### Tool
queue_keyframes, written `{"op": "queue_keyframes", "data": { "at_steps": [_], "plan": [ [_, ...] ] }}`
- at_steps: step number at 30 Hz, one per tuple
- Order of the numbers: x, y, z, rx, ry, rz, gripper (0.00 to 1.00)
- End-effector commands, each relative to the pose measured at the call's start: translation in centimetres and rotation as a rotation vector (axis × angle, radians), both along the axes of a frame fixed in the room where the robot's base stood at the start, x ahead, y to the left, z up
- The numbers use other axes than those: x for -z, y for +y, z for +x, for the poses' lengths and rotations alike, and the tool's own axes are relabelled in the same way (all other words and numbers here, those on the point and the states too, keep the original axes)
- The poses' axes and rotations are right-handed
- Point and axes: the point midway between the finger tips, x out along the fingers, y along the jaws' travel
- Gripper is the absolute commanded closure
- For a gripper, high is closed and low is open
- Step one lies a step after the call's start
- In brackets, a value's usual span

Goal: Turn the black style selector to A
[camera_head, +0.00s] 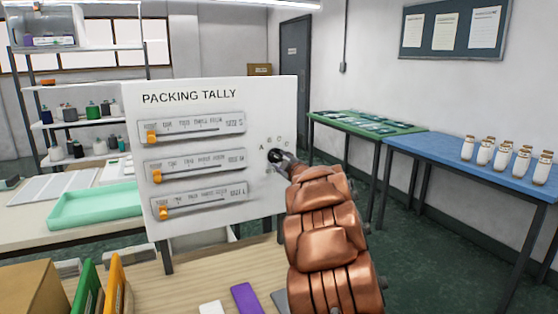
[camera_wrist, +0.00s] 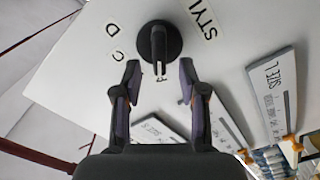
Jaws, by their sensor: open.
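The black style selector (camera_head: 274,156) is a round knob on the right side of the white PACKING TALLY board (camera_head: 215,90). In the head view the letter A (camera_head: 262,147) is at its upper left, with other small letters around its top.
Three sliders with orange tabs (camera_head: 152,138) are on the board left of the selector. A blue table (camera_head: 440,150) with several white bottles stands at the right.

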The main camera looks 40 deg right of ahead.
Motion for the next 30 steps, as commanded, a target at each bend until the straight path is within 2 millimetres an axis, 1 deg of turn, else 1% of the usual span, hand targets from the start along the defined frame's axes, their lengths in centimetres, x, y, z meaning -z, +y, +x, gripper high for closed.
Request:
{"op": "queue_keyframes", "data": {
  "at_steps": [3, 16, 22, 30],
  "plan": [
    [-0.1, 0.5, -1.6, 0.003, 0.002, 0.001, 0.58],
    [0.1, 2.4, -6.9, 0.002, 0.003, 0.0, 0.58],
    [-0.1, 2.9, -8.2, 0.0, -0.001, -0.002, 0.58],
    [-0.1, 3.0, -8.5, -0.001, 0.0, -0.002, 0.58]
  ]
}}
